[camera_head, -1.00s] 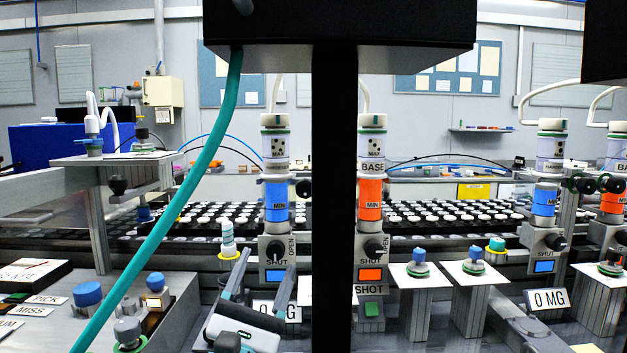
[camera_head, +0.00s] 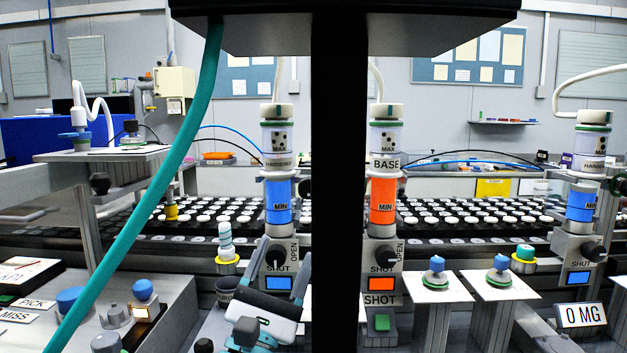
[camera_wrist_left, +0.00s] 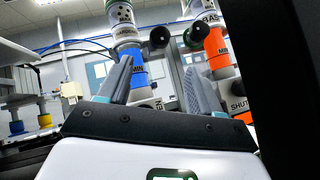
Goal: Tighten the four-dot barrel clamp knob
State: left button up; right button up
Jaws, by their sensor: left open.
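A barrel with a blue band (camera_head: 278,200) stands left of my black column in the head view; it also shows in the left wrist view (camera_wrist_left: 133,72). An orange-banded barrel (camera_head: 383,200) stands right of the column. Both carry dotted tags; I cannot count the dots surely. In the left wrist view a black knob (camera_wrist_left: 159,38) sits beside the blue barrel, and another black knob (camera_wrist_left: 193,39) beside the orange one. My left gripper (camera_head: 283,262) is open and empty, below and in front of the blue barrel. In the wrist view its fingers (camera_wrist_left: 157,72) point up, apart from both knobs.
Black SHUT/OPEN knobs (camera_head: 276,259) sit under the barrels. White-topped stands with blue-capped knobs (camera_head: 437,264) are at right. A grey bench with a blue knob (camera_head: 70,299) is at left. Trays of white discs (camera_head: 460,212) lie behind. A teal hose (camera_head: 150,195) crosses the left side.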

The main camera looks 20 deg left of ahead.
aim_at(309, 187)
pick_arm(q)
jog(key=p+x, duration=0.4)
jog(key=x, duration=1.1)
jog(key=shift+r, duration=0.1)
jog(key=c, duration=1)
